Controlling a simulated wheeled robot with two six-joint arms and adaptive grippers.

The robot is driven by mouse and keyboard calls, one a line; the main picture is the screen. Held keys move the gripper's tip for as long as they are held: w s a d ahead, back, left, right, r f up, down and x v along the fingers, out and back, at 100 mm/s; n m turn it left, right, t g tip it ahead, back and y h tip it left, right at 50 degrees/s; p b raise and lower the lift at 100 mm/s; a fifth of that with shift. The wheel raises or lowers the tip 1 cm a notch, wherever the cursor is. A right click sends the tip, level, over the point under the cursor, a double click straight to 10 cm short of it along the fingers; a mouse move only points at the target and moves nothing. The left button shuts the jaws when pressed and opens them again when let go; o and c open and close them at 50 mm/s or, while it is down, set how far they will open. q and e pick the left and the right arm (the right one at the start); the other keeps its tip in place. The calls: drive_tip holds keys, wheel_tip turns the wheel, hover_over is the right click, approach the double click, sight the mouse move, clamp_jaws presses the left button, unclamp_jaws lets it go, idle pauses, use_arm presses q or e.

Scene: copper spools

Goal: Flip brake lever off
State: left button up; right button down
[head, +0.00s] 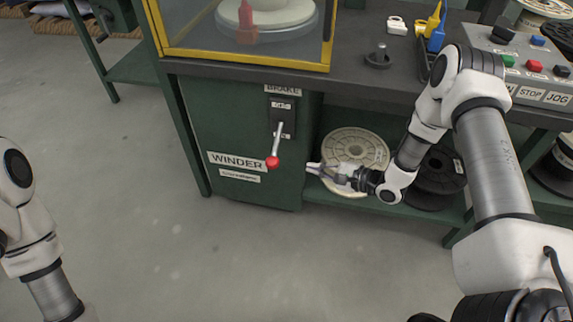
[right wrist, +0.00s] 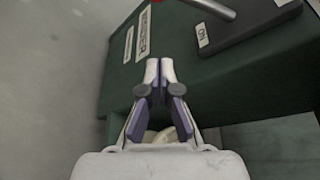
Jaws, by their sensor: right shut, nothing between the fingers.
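The brake lever (head: 278,141) is a silver rod with a red ball knob (head: 273,162). It hangs down, leaning slightly left, from a dark switch plate (head: 283,109) under the BRAKE label on the green winder cabinet (head: 229,126). In the right wrist view the silver rod (right wrist: 212,8) crosses the top edge, with only a bit of red showing. My right gripper (head: 311,168) is shut and empty, just right of the knob and apart from it. It also shows in the right wrist view (right wrist: 159,66). My left arm shows at the left edge; its gripper is out of view.
A pale spool (head: 355,150) and a black spool (head: 438,172) stand on the lower shelf behind my right arm. A control box (head: 520,62) with STOP and JOG labels sits on the bench at right. The floor before the cabinet is clear.

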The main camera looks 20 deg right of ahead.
sight(276, 144)
use_arm(q)
wheel_tip(276, 144, down, 4)
drive_tip(key=b, duration=0.4)
use_arm(e)
drive_tip(key=w+a, duration=0.5)
drive_tip(key=a, duration=0.3)
drive_tip(key=shift+w, duration=0.1)
